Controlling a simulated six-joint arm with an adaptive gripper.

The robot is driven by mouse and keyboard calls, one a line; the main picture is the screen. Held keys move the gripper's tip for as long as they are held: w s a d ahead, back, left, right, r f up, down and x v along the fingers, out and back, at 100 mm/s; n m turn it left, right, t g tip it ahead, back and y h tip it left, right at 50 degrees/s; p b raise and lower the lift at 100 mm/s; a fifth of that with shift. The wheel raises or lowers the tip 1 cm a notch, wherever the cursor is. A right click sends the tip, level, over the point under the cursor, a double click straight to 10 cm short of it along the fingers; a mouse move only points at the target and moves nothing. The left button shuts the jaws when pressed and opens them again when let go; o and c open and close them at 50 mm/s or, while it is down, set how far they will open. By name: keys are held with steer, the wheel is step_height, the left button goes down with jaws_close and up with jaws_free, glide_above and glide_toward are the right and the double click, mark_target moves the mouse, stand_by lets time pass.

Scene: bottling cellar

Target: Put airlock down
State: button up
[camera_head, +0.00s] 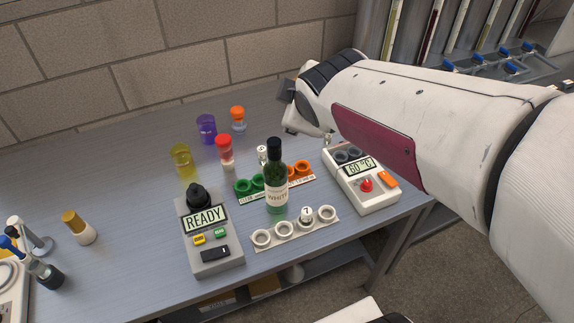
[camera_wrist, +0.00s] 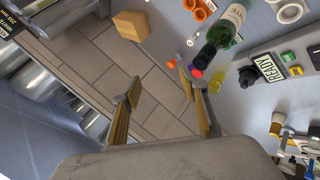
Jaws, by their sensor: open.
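My gripper (camera_wrist: 160,88) is open in the wrist view, its two fingers spread with nothing between them. In the head view the arm reaches in from the right above the bench, and its end mostly hides the fingers. No piece is clearly recognisable as the airlock. Small clear pieces stand at the back of the bench: one with a red top (camera_head: 224,150) and one with an orange top (camera_head: 238,117). A purple cup (camera_head: 206,128) and a yellow cup (camera_head: 181,160) stand close by. All are apart from my gripper.
A green bottle (camera_head: 276,180) stands mid-bench among green, orange and white ring holders (camera_head: 262,239). A grey READY device (camera_head: 212,255) is left of it, a white 60 °C device (camera_head: 376,196) right. A brick wall (camera_head: 130,70) closes the back. The bench's left middle is mostly clear.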

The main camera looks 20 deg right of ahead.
steer(key=s+a+f+m+g, duration=0.1)
steer(key=s+a+m, duration=0.1)
steer(key=s, duration=0.4)
steer(key=s+a+f+m+g+y, duration=0.1)
steer(key=s+a+f+m, duration=0.1)
steer(key=s+m, duration=0.2)
steer(key=s+a+f+m+g+y, duration=0.1)
steer(key=s+a+m+g, duration=0.1)
steer(key=s, duration=0.8)
steer(key=shift+a+f+m, duration=0.35)
steer(key=shift+a+m, duration=0.1)
steer(key=shift+m, duration=0.55)
